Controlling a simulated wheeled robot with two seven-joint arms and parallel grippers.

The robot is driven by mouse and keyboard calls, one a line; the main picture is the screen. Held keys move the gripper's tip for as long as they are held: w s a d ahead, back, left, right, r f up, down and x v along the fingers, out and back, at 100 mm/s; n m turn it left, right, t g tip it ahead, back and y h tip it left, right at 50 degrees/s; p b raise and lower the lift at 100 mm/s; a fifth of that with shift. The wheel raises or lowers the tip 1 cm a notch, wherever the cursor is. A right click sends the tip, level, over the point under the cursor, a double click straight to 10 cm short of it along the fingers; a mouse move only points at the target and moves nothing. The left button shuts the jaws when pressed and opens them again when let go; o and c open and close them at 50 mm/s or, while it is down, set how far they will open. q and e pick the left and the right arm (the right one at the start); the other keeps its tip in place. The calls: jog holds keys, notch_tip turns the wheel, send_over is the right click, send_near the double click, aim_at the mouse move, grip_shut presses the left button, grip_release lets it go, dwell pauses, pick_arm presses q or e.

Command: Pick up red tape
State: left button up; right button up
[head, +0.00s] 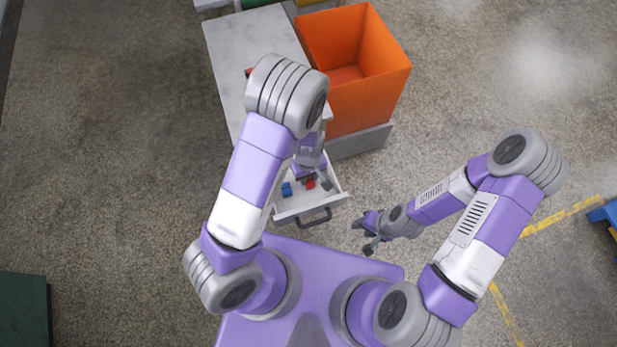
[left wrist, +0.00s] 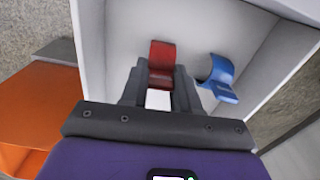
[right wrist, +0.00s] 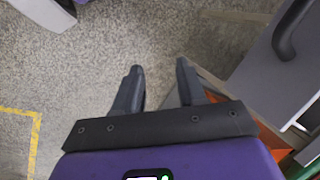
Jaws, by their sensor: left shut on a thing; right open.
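The red tape (head: 310,184) is in an open white drawer (head: 299,208). It also shows in the left wrist view (left wrist: 162,54) as a curved red piece. My left gripper (head: 316,181) reaches down into the drawer and is shut on the red tape, which sits between its fingertips (left wrist: 160,80). The tape's lower part is partly hidden by the fingers. I cannot tell whether it still touches the drawer floor. My right gripper (head: 365,236) is open and empty, outside the drawer to its right, with its fingers (right wrist: 158,85) apart over the floor.
A blue tape-like piece (head: 286,189) lies in the drawer beside the red one, also in the left wrist view (left wrist: 220,78). The drawer has a dark handle (head: 314,219). A grey-white cabinet top (head: 235,55) and an orange bin (head: 370,105) stand behind.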

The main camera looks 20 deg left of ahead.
pick_arm(q)
jog(key=shift+r, duration=0.1)
notch_tip(320, 180, up, 10)
jog(key=p, duration=0.4)
jog(key=shift+p, duration=0.3)
jog(key=o, duration=0.3)
grip_shut()
